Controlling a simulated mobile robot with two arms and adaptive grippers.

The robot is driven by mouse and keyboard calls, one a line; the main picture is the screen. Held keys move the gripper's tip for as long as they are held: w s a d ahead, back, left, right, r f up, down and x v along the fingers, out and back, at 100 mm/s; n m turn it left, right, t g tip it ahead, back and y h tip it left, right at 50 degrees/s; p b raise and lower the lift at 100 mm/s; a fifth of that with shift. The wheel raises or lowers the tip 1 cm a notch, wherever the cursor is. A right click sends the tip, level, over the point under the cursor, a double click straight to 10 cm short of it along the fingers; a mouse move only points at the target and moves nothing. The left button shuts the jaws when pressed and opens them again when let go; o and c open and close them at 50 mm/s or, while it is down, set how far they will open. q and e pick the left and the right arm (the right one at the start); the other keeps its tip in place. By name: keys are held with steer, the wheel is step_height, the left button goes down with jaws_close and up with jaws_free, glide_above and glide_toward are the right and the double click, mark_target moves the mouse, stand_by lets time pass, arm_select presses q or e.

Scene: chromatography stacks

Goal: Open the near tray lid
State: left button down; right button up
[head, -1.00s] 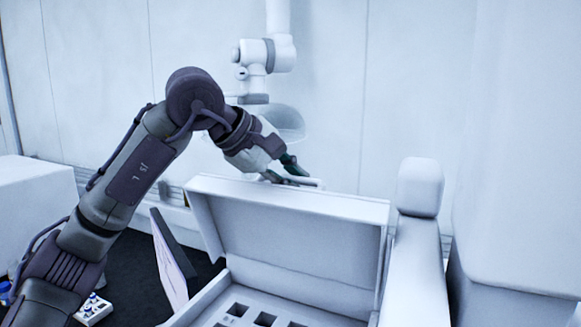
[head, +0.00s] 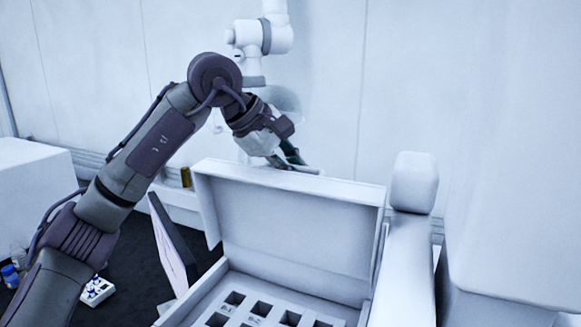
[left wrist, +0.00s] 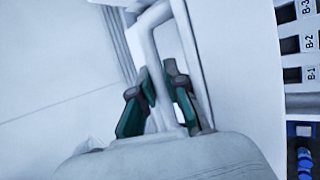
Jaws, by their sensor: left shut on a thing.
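The near tray is a white box whose lid (head: 300,228) stands raised, roughly upright, along its far edge. The open tray base (head: 215,283) shows several dark square slots. My left gripper (head: 293,157) reaches over the lid's top edge from behind. In the left wrist view, its green-padded fingers (left wrist: 162,105) are closed around a thin white handle bar (left wrist: 164,88) on the lid. The far ends of the fingers are partly hidden behind the lid edge in the head view. My right gripper is not in view.
A tilted panel (head: 172,245) stands left of the tray. A white block-like column (head: 412,185) is at its right. A white arm-like device (head: 262,40) hangs at the back wall. Blue-capped bottles (head: 10,272) stand at the lower left on the dark surface.

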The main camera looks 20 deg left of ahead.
arm_select(q)
steer(key=shift+w+a+r+t, duration=0.1)
steer(key=shift+w+r+t, duration=0.05)
steer(key=shift+w+t, duration=0.15)
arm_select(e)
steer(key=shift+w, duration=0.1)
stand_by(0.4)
